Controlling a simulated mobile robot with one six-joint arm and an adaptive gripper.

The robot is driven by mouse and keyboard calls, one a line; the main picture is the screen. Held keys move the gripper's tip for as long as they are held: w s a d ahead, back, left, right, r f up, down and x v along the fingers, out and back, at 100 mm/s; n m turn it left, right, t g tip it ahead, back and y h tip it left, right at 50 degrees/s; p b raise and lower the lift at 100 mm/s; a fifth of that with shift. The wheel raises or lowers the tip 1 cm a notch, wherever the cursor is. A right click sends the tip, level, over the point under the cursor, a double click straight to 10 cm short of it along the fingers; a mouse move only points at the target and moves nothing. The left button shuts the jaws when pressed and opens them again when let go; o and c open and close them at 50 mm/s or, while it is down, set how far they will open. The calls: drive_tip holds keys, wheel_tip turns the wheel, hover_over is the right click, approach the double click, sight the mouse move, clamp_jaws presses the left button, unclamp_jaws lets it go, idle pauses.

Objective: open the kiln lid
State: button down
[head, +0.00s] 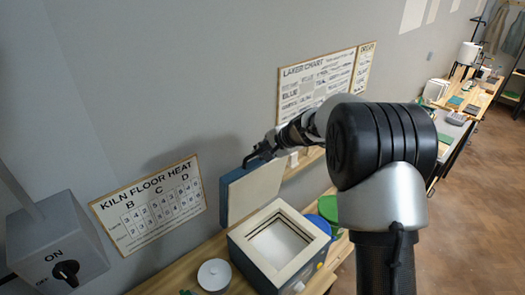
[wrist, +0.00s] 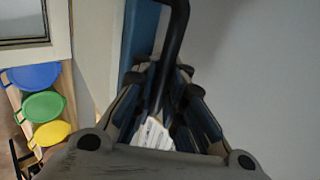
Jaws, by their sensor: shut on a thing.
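The kiln (head: 279,246) stands on the wooden bench with its pale square chamber open to view. Its lid (head: 255,190) is raised and stands nearly upright at the chamber's back edge, by the wall. My gripper (head: 264,151) is at the lid's upper edge, shut on the black lid handle. In the wrist view the black handle (wrist: 177,42) runs down between the fingers of my gripper (wrist: 165,82). The lid's blue side (wrist: 139,40) shows beside it. The handle's lower end is partly hidden by the fingers.
A white lidded pot (head: 213,275) stands left of the kiln. Blue (wrist: 34,75), green (wrist: 44,107) and yellow (wrist: 52,132) round lids are close on its other side. A grey switch box (head: 60,245) and charts are by the wall. Open floor (head: 490,165) lies right.

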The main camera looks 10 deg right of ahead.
drive_tip(key=c, duration=1.8)
unclamp_jaws()
drive_tip(key=shift+d+r, duration=0.1)
drive_tip(key=shift+r, duration=0.2)
drive_tip(key=shift+o, duration=0.6)
drive_tip(key=shift+f, duration=0.1)
drive_tip(key=v, duration=1.2)
drive_tip(key=shift+s, duration=0.1)
drive_tip(key=s+a+f+n+g+h+b, duration=0.1)
drive_tip(key=s+f+n+b, duration=0.1)
drive_tip(key=s+f+b, duration=0.4)
drive_tip(key=s+a+f+n+b, duration=0.15)
drive_tip(key=s+b, duration=0.25)
drive_tip(key=s, duration=0.5)
drive_tip(key=s+a+f+n+g+h+b, duration=0.1)
drive_tip(key=s+f+n+b, duration=0.2)
drive_tip(key=s+b, duration=0.35)
drive_tip(key=s+d+f+n+h+b, duration=0.1)
drive_tip(key=s+d+f+n+b, duration=0.1)
drive_tip(key=s+f+b, duration=0.3)
drive_tip(key=s+d+f+n+h+b, duration=0.2)
drive_tip(key=s+f+b, duration=0.3)
drive_tip(key=s+f, duration=0.6)
drive_tip(key=s+d, duration=0.1)
drive_tip(key=s, duration=0.2)
drive_tip(key=shift+f+g+b, duration=0.35)
drive_tip(key=shift+g, duration=0.05)
